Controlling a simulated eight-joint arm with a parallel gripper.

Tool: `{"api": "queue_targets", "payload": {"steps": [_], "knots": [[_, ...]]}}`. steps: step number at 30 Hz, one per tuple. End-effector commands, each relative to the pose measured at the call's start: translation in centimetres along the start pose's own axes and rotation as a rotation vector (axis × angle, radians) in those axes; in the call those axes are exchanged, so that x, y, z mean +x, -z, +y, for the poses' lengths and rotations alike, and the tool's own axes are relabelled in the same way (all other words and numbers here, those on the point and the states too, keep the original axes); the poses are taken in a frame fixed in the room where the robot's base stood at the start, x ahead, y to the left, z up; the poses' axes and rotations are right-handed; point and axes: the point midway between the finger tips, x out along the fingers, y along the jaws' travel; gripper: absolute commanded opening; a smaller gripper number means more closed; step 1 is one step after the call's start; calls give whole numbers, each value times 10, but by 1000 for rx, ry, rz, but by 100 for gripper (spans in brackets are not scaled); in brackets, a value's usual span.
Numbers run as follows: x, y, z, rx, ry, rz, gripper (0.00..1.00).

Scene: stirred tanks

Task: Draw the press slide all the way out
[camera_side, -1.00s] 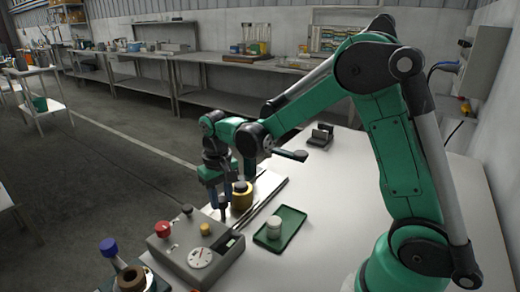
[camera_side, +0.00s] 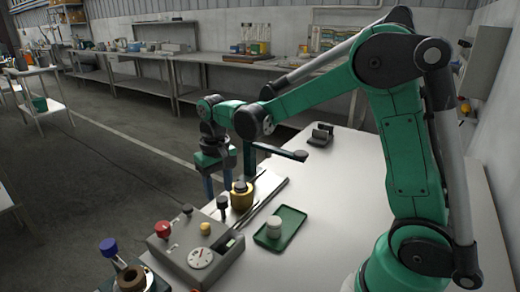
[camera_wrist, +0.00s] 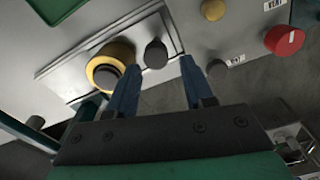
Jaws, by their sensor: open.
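The press has a teal upright (camera_side: 249,158) with a dark arm (camera_side: 288,153) reaching right. By its foot is a yellow ring with a dark centre (camera_side: 242,197), also in the wrist view (camera_wrist: 95,72). Beside it a dark round knob on a short stem (camera_side: 222,204) stands at the near end of the metal slide track; the wrist view shows this knob (camera_wrist: 155,53). My gripper (camera_side: 218,190) is open and empty, above the knob. In the wrist view its blue fingers (camera_wrist: 158,70) lie either side of the knob, apart from it. How far the slide is drawn is unclear.
A grey control box (camera_side: 195,252) with red and yellow buttons and a dial stands just in front of the track. A green tray (camera_side: 294,238) with a pale round piece (camera_side: 274,227) lies to the right. A blue-capped piece (camera_side: 108,247) is front left. The table's right side is clear.

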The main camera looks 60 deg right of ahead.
Motion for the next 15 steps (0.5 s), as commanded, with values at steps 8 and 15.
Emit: {"api": "queue_targets", "payload": {"steps": [8, 15], "knots": [[-25, 0, 0, -1, 1, 0, 46], [-26, 0, 0, -1, 1, 0, 46]]}}
